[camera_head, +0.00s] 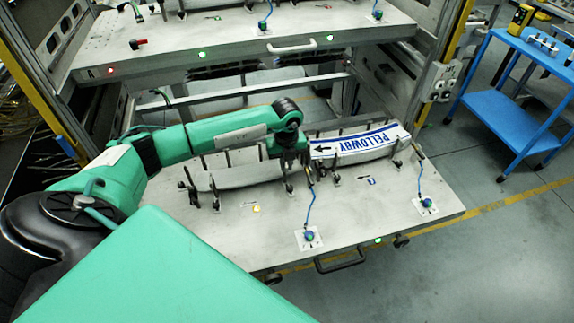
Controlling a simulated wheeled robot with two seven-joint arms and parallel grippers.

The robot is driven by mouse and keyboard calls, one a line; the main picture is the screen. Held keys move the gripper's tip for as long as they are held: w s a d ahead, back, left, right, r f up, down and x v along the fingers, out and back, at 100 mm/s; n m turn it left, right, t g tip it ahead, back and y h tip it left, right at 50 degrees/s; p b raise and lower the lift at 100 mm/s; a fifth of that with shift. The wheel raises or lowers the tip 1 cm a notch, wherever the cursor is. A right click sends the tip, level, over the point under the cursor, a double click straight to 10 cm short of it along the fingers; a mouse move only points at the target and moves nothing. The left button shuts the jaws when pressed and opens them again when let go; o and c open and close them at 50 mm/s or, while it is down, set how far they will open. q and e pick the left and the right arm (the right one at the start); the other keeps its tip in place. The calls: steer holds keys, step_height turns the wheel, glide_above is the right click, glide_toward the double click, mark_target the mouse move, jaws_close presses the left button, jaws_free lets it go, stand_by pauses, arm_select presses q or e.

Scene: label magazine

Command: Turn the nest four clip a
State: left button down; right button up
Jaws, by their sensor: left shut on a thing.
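My left gripper (291,163) reaches over the pulled-out grey drawer tray (390,215) from the left. It points down at the front edge of the row of label nests, near the left end of the white label (360,146) with blue "PILLOWBY" lettering. The gripper is shut on a small dark clip, mostly hidden by its fingers; which nest it belongs to I cannot tell. Other dark clips stand along the nests, one at the left (215,195) and one at the right (398,160). My right gripper is out of view.
An upper drawer (240,35) with a handle hangs above. A blue cart (525,85) stands at the right, with open floor before it.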

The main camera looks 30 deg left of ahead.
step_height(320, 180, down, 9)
steer(key=b, duration=0.8)
arm_select(q)
steer(key=shift+s+a+m+b, duration=0.1)
steer(key=shift+a+m+b, duration=0.55)
steer(key=shift+m, duration=2.1)
steer(key=shift+w+a+m+b, duration=0.1)
steer(key=shift+a+m+b, duration=0.2)
steer(key=shift+m+b, duration=1.55)
steer(key=shift+s+a+m+p, duration=0.1)
steer(key=shift+a+m, duration=0.35)
steer(key=shift+m, duration=3.15)
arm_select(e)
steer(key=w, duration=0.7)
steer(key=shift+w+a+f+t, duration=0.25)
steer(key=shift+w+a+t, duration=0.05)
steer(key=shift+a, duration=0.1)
arm_select(q)
steer(key=shift+r, duration=0.1)
steer(key=c, duration=1.5)
jaws_free()
